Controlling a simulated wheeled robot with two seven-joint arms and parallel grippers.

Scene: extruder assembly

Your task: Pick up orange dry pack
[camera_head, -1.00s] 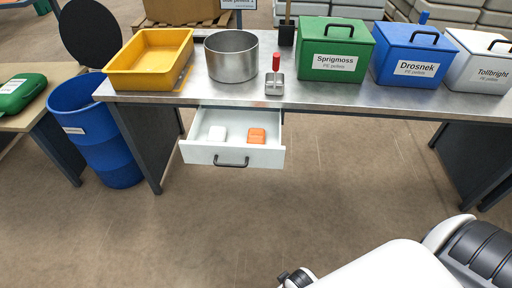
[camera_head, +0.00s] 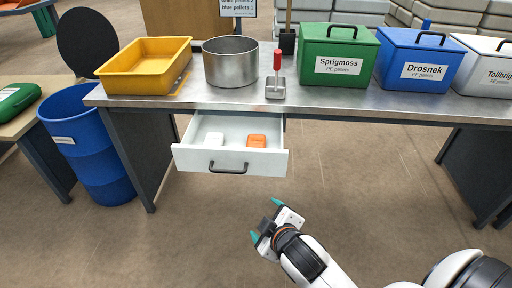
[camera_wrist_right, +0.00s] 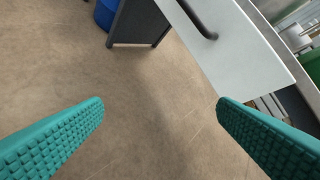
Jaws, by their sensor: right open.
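The orange dry pack (camera_head: 257,140) lies in the right part of the open white drawer (camera_head: 190,158) under the metal table. A white pack (camera_head: 214,139) lies to its left in the same drawer. My right gripper (camera_head: 265,219) is open and empty, below and in front of the drawer in the head view. In the right wrist view its two teal fingers (camera_wrist_right: 160,125) are wide apart over bare floor, with the drawer front (camera_wrist_right: 235,50) beyond at upper right. The dry pack does not show in the wrist view. My left gripper is not in view.
On the table (camera_head: 230,96) stand a yellow tray (camera_head: 140,80), a metal pot (camera_head: 231,70), a red-handled tool (camera_head: 276,62), and green (camera_head: 335,68), blue (camera_head: 415,75) and white (camera_head: 485,80) bins. A blue barrel (camera_head: 95,160) stands at left. The floor before the drawer is clear.

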